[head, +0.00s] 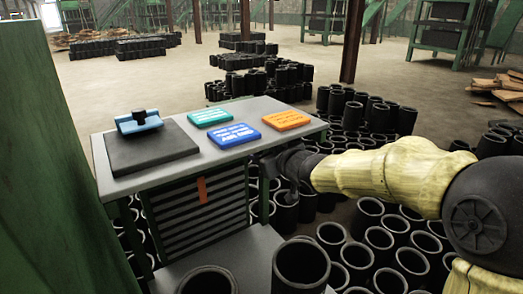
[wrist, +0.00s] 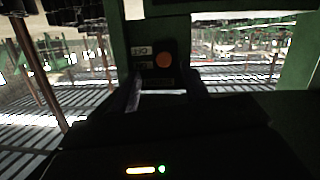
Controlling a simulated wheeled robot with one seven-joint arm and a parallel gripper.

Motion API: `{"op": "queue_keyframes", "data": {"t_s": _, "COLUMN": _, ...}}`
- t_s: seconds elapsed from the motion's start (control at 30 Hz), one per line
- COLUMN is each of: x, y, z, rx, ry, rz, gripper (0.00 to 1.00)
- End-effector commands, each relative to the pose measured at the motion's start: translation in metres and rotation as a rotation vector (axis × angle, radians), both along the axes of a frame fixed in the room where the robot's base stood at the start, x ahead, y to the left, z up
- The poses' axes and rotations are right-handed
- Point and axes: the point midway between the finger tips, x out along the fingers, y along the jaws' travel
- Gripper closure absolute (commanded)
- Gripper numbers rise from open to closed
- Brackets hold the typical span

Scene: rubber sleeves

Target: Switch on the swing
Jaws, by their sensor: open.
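A small dark box with a round orange button (wrist: 164,60) and pale labels (wrist: 139,50) shows ahead of my gripper in the wrist view, on a green frame. The lettering is too small to read surely. My gripper (wrist: 162,92) is open, with nothing seen between its fingers, and the button shows just beyond them. I cannot tell the gap to it. In the head view my gripper (head: 284,163) is at the right side of the grey table, its tips partly hidden. I cannot tell which thing is the swing.
The grey table (head: 255,112) bears a black pad (head: 150,155) with a blue block (head: 139,123), and green (head: 210,116), blue (head: 233,135) and orange (head: 286,120) plates. Many black sleeves (head: 380,240) crowd the floor beside it. A green post (head: 45,150) stands at left.

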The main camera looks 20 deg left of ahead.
Motion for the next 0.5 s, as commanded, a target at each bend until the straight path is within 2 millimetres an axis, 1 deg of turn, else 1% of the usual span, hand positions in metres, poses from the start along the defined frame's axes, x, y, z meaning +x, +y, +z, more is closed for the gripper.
{"op": "queue_keyframes", "data": {"t_s": 0.07, "x": 0.001, "y": -0.015, "z": -0.012, "rx": -0.027, "ry": 0.031, "rz": -0.039, "gripper": 0.54}}
{"op": "queue_keyframes", "data": {"t_s": 0.17, "x": -0.002, "y": -0.053, "z": -0.041, "rx": -0.094, "ry": 0.116, "rz": -0.14, "gripper": 0.54}}
{"op": "queue_keyframes", "data": {"t_s": 0.27, "x": -0.017, "y": -0.121, "z": -0.087, "rx": -0.192, "ry": 0.269, "rz": -0.304, "gripper": 0.54}}
{"op": "queue_keyframes", "data": {"t_s": 0.3, "x": -0.031, "y": -0.153, "z": -0.108, "rx": -0.231, "ry": 0.349, "rz": -0.381, "gripper": 0.54}}
{"op": "queue_keyframes", "data": {"t_s": 0.37, "x": -0.059, "y": -0.2, "z": -0.137, "rx": -0.281, "ry": 0.479, "rz": -0.494, "gripper": 0.54}}
{"op": "queue_keyframes", "data": {"t_s": 0.4, "x": -0.081, "y": -0.228, "z": -0.154, "rx": -0.305, "ry": 0.57, "rz": -0.565, "gripper": 0.54}}
{"op": "queue_keyframes", "data": {"t_s": 0.47, "x": -0.12, "y": -0.264, "z": -0.177, "rx": -0.33, "ry": 0.708, "rz": -0.658, "gripper": 0.54}}
{"op": "queue_keyframes", "data": {"t_s": 0.5, "x": -0.145, "y": -0.283, "z": -0.189, "rx": -0.336, "ry": 0.794, "rz": -0.71, "gripper": 0.54}}
